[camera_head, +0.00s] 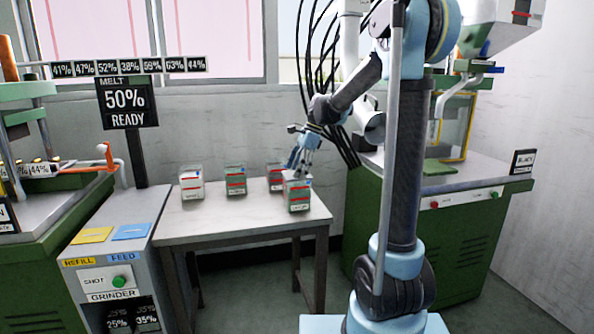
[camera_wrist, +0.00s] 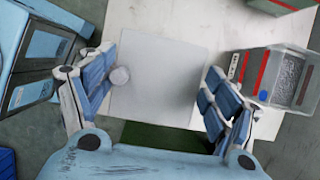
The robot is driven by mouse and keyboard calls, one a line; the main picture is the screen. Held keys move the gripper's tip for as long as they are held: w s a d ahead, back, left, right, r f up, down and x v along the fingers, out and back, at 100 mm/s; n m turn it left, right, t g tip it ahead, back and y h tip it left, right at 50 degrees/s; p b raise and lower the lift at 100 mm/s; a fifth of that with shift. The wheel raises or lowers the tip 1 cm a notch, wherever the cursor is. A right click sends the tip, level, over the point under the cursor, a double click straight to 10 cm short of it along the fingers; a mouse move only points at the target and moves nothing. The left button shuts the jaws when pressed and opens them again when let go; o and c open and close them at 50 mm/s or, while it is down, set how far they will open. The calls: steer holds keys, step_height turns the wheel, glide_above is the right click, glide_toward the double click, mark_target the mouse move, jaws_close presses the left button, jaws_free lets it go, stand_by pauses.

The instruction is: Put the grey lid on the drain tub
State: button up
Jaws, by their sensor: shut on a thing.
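My gripper (camera_wrist: 165,92) is shut on a flat, square, light grey plate, which looks like the grey lid (camera_wrist: 160,70). A finger stands at each side of it, and a small round grey knob shows by the left finger. In the head view my gripper (camera_head: 301,165) points down just above the front right box (camera_head: 298,197), near the table's right end. That box has green and grey sides, red stripes and a label. I cannot tell which box is the drain tub. A dark green strip (camera_wrist: 165,138) shows below the plate, mostly hidden; I cannot tell what it belongs to.
Several similar boxes stand on the table (camera_head: 225,216), including a left one (camera_head: 192,183) and a middle one (camera_head: 235,181). A clear-topped box with grey granules (camera_wrist: 287,78) lies right of my gripper. The grinder (camera_head: 110,260) stands left, a green machine (camera_head: 430,235) right.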

steer(key=o, duration=1)
steer(key=shift+o, duration=0.2)
steer(key=v, duration=1.2)
steer(key=shift+f, duration=0.1)
steer(key=s+d+f+n+t+h, duration=0.1)
steer(key=s+d+f+n, duration=0.35)
steer(key=s, duration=0.45)
steer(key=s+d+f+n+t+h, duration=0.1)
steer(key=s+d+f+n, duration=0.3)
steer(key=s, duration=0.5)
steer(key=s+d+f+n+h, duration=0.1)
steer(key=s+d+f+n, duration=0.2)
steer(key=s+f, duration=0.4)
steer(key=s+d+f+n+t+h, duration=0.1)
steer(key=s+d+f+n, duration=0.2)
steer(key=s+d+f, duration=0.2)
step_height(320, 180, down, 4)
steer(key=s, duration=0.3)
steer(key=shift+d, duration=0.4)
